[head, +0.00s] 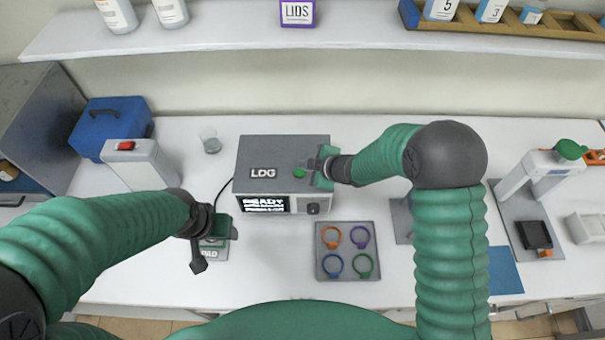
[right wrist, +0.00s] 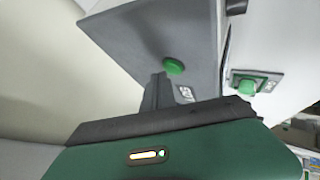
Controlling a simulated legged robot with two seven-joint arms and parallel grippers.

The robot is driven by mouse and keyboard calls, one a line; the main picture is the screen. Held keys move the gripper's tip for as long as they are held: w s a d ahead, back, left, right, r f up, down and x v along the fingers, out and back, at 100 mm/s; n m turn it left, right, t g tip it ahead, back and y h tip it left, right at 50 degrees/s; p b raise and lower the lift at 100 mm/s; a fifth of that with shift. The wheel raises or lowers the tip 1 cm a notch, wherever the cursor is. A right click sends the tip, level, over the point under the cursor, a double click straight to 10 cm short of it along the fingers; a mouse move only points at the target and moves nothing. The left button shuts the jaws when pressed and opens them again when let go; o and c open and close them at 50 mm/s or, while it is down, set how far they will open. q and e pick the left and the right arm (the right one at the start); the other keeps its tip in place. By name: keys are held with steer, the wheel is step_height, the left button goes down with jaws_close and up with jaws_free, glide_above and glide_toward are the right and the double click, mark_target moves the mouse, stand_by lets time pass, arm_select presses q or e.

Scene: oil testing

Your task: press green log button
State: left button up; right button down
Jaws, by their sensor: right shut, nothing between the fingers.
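The green button (head: 299,173) is on top of the grey box marked LOG (head: 263,152), near its right side. My right gripper (head: 311,165) is shut and empty, its tips low over the box top right beside the button. In the right wrist view the green button (right wrist: 173,67) shows just past the dark shut fingertips (right wrist: 158,90). A small gap seems to lie between tips and button; contact cannot be told.
A tray with several coloured rings (head: 348,275) lies in front of the box. A glass beaker (head: 210,141) and a blue case (head: 110,125) stand to the left. A white device (head: 545,172) stands at the right. A shelf (head: 330,40) runs above.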

steer(key=shift+r, duration=0.1)
steer(key=shift+a, duration=1.15)
steer(key=shift+d, duration=0.95)
steer(key=shift+a, duration=0.8)
steer(key=shift+d, duration=0.55)
steer(key=shift+s+a+f+b, duration=0.1)
steer(key=shift+a+f+b, duration=0.05)
steer(key=shift+f+b, duration=0.25)
arm_select(q)
steer(key=shift+a+f, duration=0.4)
steer(key=shift+a, duration=0.35)
arm_select(e)
steer(key=shift+a, duration=0.4)
